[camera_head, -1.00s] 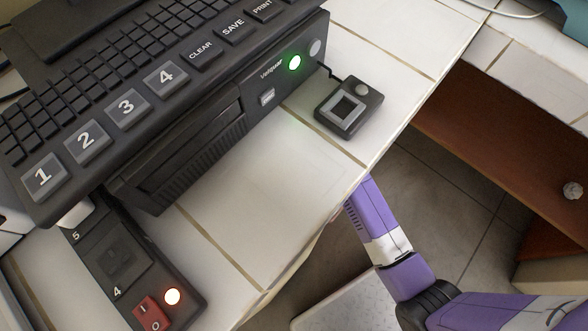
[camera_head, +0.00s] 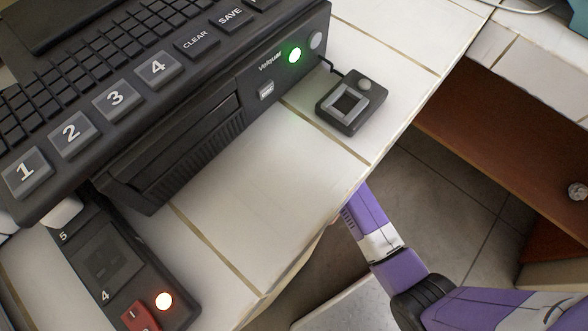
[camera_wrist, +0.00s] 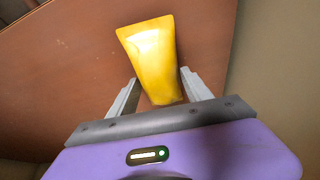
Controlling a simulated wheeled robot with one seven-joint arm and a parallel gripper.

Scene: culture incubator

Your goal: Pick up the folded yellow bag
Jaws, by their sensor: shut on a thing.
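The folded yellow bag (camera_wrist: 152,55) shows in the wrist view, between the two grey fingers of my gripper (camera_wrist: 160,88). My gripper is shut on its near end, and the wider far end sticks out past the fingertips. In the head view neither the bag nor my gripper shows; only my purple arm is seen at the lower right, running below the counter edge.
A white tiled counter (camera_head: 265,175) carries a black keyboard device (camera_head: 110,100), a small black box with a square button (camera_head: 348,101) and a switch panel with a red rocker (camera_head: 137,315). A reddish-brown wooden surface (camera_wrist: 70,60) lies behind the bag.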

